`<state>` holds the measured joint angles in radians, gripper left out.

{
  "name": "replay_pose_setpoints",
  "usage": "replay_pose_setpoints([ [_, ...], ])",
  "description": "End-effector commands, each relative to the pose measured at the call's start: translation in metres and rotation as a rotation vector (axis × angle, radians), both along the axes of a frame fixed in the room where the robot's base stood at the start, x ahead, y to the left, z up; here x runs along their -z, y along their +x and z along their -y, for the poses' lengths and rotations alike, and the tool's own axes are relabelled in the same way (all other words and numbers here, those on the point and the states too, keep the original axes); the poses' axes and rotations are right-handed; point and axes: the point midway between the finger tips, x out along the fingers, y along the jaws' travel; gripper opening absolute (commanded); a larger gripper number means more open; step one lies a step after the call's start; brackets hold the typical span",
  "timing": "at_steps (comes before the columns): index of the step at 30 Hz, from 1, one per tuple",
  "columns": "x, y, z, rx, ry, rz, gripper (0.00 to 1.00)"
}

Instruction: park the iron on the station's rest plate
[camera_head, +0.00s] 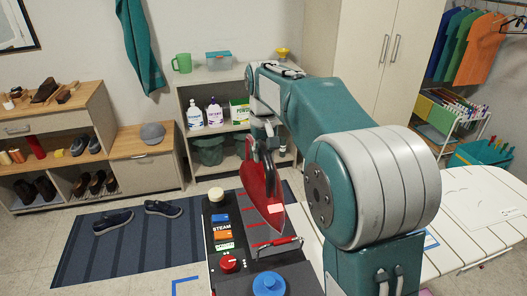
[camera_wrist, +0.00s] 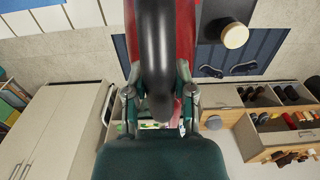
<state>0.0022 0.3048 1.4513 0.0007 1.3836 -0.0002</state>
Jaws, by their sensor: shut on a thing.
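The red iron (camera_head: 264,190) hangs tilted steeply, its pointed end down, over the steam station (camera_head: 222,232) in the head view. My gripper (camera_head: 262,128) is shut on its handle. In the wrist view the iron's black handle (camera_wrist: 155,50) runs between the two fingers of my gripper (camera_wrist: 159,100), with red body behind it. The station has a cream knob, a red knob, a blue knob and coloured labels. A dark plate with red stripes (camera_head: 262,240) lies beside the labels, below the iron's tip. I cannot tell whether the tip touches it.
A white ironing board (camera_head: 470,215) lies to the right. Behind are a shelf with bottles (camera_head: 215,112), a tall cabinet (camera_head: 365,45) and a shoe rack (camera_head: 60,150). Shoes (camera_head: 163,209) lie on the blue striped rug (camera_head: 130,245). My arm hides part of the right side.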

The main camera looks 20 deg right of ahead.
Motion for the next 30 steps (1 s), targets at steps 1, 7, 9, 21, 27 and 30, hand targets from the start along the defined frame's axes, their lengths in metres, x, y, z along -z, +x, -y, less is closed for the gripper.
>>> replay_pose_setpoints([
  [1, 0.003, 0.000, -0.002, -0.002, 0.000, 0.004, 0.00],
  [7, 0.016, 0.001, -0.002, -0.002, 0.000, 0.004, 0.00],
  [9, 0.024, 0.000, -0.001, -0.002, 0.000, 0.002, 0.00],
  [21, 0.045, 0.001, -0.001, -0.001, 0.001, 0.006, 0.00],
  [27, 0.048, 0.000, -0.002, -0.002, 0.000, 0.002, 0.68],
  [30, 0.048, 0.001, -0.001, -0.002, 0.001, 0.002, 0.68],
])
